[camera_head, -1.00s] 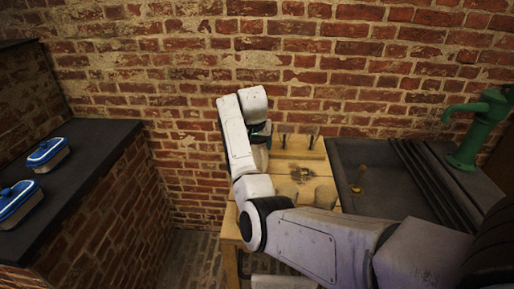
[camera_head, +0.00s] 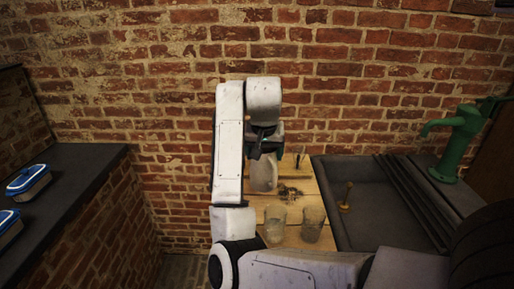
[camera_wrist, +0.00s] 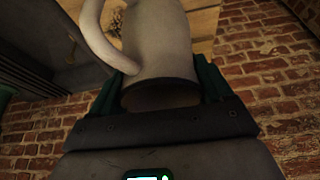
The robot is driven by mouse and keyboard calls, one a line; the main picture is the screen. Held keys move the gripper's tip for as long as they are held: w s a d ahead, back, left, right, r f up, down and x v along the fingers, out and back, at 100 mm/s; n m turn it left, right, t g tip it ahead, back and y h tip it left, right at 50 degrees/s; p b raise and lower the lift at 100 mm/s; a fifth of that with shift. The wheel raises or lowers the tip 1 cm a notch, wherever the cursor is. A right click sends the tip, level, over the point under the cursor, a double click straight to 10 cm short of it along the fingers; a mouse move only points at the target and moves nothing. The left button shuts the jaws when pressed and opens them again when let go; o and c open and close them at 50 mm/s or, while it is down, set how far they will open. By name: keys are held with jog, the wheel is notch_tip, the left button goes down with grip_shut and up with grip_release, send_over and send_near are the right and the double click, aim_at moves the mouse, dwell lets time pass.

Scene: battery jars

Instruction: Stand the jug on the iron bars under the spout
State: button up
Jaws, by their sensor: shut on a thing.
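My gripper (camera_head: 266,142) is shut on the pale jug (camera_head: 264,175), which hangs below it over the wooden table. In the wrist view the jug (camera_wrist: 160,45) sits between the two green-edged fingers (camera_wrist: 165,90), its dark open rim toward the camera and its curved handle on the left. I cannot tell whether its base touches the table. The dark iron bars (camera_head: 413,198) run along the right part of the black sink. The green pump (camera_head: 462,140) stands at their right, with its spout (camera_head: 430,128) pointing left above the bars, which look empty.
Two clear glass jars (camera_head: 275,224) (camera_head: 312,222) stand on the wooden table (camera_head: 300,190) in front of the jug. A brass plug (camera_head: 346,197) stands in the sink (camera_head: 365,230). Blue-lidded containers (camera_head: 28,180) are on the left counter. A brick wall closes the back.

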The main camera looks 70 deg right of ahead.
jog(key=shift+s+a+r, duration=0.3)
jog(key=shift+s+a, duration=0.05)
jog(key=shift+s, duration=0.1)
